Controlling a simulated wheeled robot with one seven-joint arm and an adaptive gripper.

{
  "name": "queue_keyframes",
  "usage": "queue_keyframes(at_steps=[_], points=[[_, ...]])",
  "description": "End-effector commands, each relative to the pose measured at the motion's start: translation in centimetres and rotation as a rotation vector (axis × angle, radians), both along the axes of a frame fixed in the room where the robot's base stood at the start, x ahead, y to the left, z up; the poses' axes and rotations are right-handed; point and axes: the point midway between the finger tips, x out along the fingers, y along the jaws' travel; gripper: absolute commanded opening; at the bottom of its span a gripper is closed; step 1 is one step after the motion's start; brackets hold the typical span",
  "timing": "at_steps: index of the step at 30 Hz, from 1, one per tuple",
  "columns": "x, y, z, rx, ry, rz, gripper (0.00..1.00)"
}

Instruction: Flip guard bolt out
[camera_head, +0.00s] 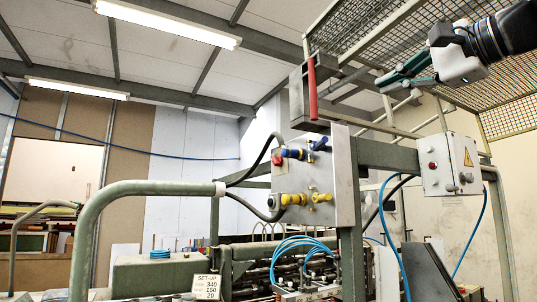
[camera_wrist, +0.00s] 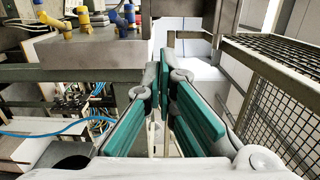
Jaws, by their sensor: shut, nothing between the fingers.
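The mesh guard (camera_head: 385,30) spans the upper right in the head view, and its mesh also shows at the right of the wrist view (camera_wrist: 285,112). I cannot pick out the guard bolt with certainty. A red upright bar (camera_head: 312,90) sits on the front of a grey box beside the guard frame. My gripper (camera_head: 391,82) reaches in from the upper right, below the mesh, to the right of the red bar and apart from it. Its teal fingers (camera_wrist: 164,75) come together at the tips, shut and empty.
A grey panel (camera_head: 345,180) with blue and yellow connectors stands below the red bar. A control box (camera_head: 450,165) with a warning sign is at the right. Blue hoses (camera_head: 300,243) loop over the machine below.

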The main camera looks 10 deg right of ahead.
Motion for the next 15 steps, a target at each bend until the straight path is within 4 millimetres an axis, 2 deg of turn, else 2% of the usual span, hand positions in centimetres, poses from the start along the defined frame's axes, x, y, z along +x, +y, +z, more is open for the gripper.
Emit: queue_keyframes(at_steps=[10, 15], points=[[0.2, 0.1, 0.0, 0.0, 0.001, 0.0, 0.0], [1.6, 0.8, 0.0, -0.001, 0.002, 0.001, 0.0]])
